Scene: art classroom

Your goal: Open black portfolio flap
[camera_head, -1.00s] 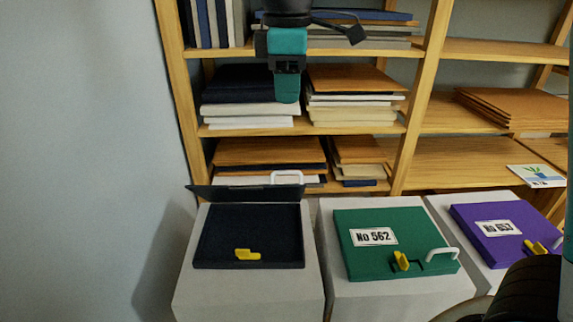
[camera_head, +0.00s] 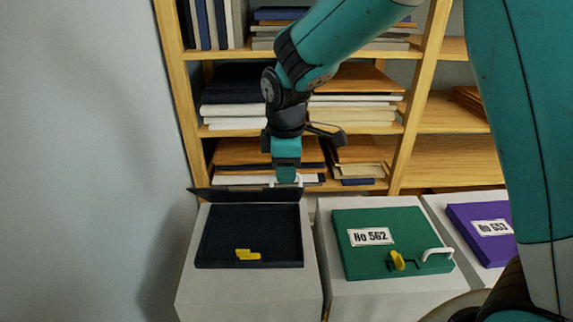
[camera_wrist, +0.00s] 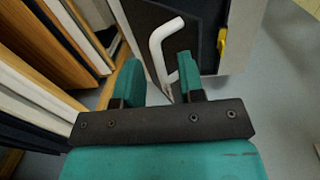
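The black portfolio (camera_head: 248,232) lies on the left white pedestal. Its flap (camera_head: 245,195) stands raised, nearly upright, along the back edge; the dark inside is exposed. A yellow latch (camera_head: 247,254) sits at the front edge and also shows in the wrist view (camera_wrist: 222,44). My gripper (camera_head: 287,178) is low behind the flap's right part, mostly hiding the white handle there. In the wrist view my gripper (camera_wrist: 160,72) has its fingers apart. The white handle (camera_wrist: 157,45) shows between and beyond the fingertips; I cannot tell whether they touch.
A wooden shelf (camera_head: 400,150) with stacked boards and folders stands close behind the pedestals. A green portfolio (camera_head: 350,255) marked No 562 lies on the middle pedestal, and a purple one (camera_head: 482,246) on the right. A bare wall is at left.

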